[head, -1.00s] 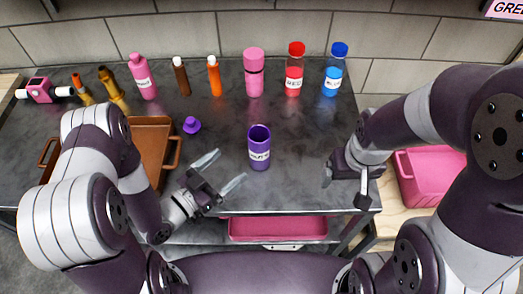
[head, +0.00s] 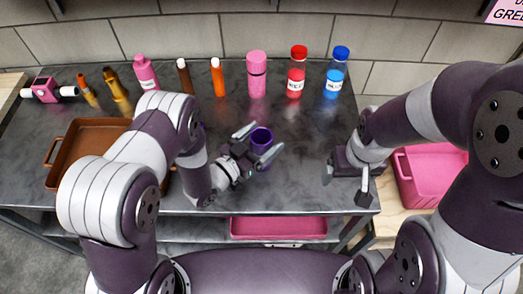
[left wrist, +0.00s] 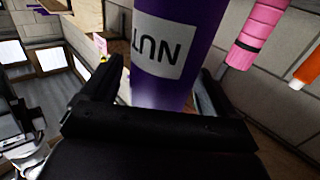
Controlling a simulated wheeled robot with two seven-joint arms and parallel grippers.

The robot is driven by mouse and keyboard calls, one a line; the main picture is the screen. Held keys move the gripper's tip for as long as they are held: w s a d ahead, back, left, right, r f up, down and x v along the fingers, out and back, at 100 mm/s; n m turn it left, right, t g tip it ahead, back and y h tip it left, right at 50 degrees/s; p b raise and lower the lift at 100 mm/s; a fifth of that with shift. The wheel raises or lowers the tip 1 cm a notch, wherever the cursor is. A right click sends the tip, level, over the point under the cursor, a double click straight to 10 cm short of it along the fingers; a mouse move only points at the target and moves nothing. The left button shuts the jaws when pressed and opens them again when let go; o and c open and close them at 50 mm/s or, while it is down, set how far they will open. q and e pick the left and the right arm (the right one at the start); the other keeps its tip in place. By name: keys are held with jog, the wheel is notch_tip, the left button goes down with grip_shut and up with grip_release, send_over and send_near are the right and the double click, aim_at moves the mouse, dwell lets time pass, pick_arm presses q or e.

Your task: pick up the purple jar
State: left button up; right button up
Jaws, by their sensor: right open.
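My left gripper (head: 258,143) is open, with one finger on each side of the jar. In the left wrist view the jar (left wrist: 165,85), with a white label, fills the space between the spread fingers (left wrist: 155,98); I cannot tell whether they touch it. A small purple lid is almost wholly hidden behind my left arm. My right gripper (head: 352,178) is open and empty over the table's right front part.
Along the back stand a pink bottle (head: 256,75), a red bottle (head: 297,72), a blue bottle (head: 335,72) and an orange tube (head: 217,78). A brown tray (head: 62,150) is at left, a pink bin (head: 405,180) at right. The table is clear between jar and right gripper.

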pick_arm(q)
jog(key=c, duration=1.2)
jog(key=shift+r, duration=0.75)
notch_tip(320, 180, up, 3)
jog(key=shift+f, duration=0.1)
jog(key=s+d+r, duration=0.2)
jog(key=s, duration=0.1)
jog(key=s+d+r, duration=0.2)
jog(key=s, duration=0.1)
jog(key=s+d+r, duration=0.2)
jog(key=s, duration=0.1)
jog(key=shift+s+d+r, duration=0.15)
jog(key=shift+d+r, duration=0.15)
jog(key=shift+r, duration=0.05)
notch_tip(320, 180, up, 5)
jog(key=p, duration=0.4)
jog(key=shift+s, duration=0.1)
